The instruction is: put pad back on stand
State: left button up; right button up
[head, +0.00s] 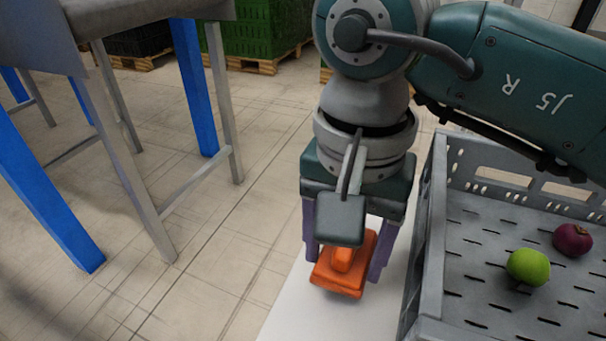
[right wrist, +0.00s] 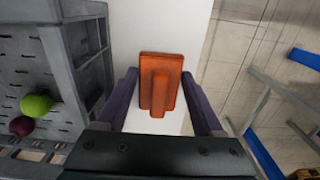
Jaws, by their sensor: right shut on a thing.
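An orange pad (head: 337,280), a flat block with a raised ridge, is between the purple fingers of my right gripper (head: 343,268). It looks tilted in the head view, over the white surface. The right wrist view shows the pad (right wrist: 160,66) between the two fingers of my right gripper (right wrist: 159,75), which is shut on it. Whether the pad touches the white surface is unclear. I cannot make out a separate stand. My left gripper is not in view.
A grey crate (head: 432,230) stands close to the right of my gripper, holding a green fruit (head: 528,266) and a dark purple fruit (head: 572,240). The white surface (head: 300,310) is bare around the pad. A metal frame with blue legs (head: 195,85) stands left on the tiled floor.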

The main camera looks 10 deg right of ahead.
aim_at(341, 269)
notch_tip(341, 269, down, 3)
jog(key=shift+r, duration=0.1)
jog(key=shift+b, duration=0.3)
jog(key=shift+f, duration=0.2)
jog(key=o, duration=1.3)
jog(key=shift+r, duration=0.15)
